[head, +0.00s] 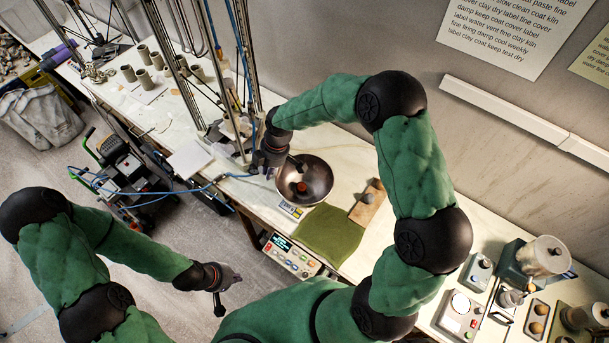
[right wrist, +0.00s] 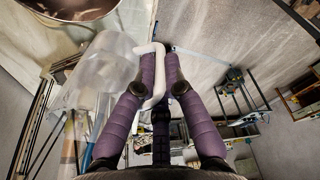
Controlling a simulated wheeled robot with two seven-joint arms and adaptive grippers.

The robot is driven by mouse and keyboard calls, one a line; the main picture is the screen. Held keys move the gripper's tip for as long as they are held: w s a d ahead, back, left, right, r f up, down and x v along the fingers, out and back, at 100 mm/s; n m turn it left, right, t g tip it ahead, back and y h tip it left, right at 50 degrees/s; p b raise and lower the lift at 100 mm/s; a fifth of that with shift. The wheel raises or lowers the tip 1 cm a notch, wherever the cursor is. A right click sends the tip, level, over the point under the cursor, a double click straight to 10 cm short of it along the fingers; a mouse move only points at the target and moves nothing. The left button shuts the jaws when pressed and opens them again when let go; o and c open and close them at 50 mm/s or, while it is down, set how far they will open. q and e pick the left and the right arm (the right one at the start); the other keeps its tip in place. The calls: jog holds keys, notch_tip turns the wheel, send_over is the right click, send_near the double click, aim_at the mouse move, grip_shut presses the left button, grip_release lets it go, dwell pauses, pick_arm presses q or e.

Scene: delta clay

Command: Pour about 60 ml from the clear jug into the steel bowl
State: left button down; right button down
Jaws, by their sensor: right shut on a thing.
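The steel bowl (head: 318,172) stands on the bench, with a small orange-brown spot inside it. Its rim also shows at the top left of the right wrist view (right wrist: 112,8). My right gripper (right wrist: 160,82) is shut on the white handle of the clear jug (right wrist: 98,68), with purple fingers on both sides of the handle. In the head view my right gripper (head: 268,160) is just left of the bowl; I cannot make out the jug or its liquid level there. My left gripper (head: 229,290) is empty, fingers apart, over the floor in front of the bench.
A small scale display (head: 291,210) shows at the bowl's front edge. A green cloth (head: 332,232) and a wooden board (head: 366,206) lie to the right. Metal posts (head: 185,75) rise at the left. A control box (head: 290,257) is at the bench front.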

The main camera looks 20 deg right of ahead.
jog(key=shift+w+a+r+h, duration=0.1)
jog(key=shift+a+r+h, duration=0.05)
jog(key=shift+a+h, duration=0.2)
jog(key=shift+w+a+g+h+b, duration=0.3)
jog(key=shift+a+h+b, duration=0.25)
jog(key=shift+h, duration=0.3)
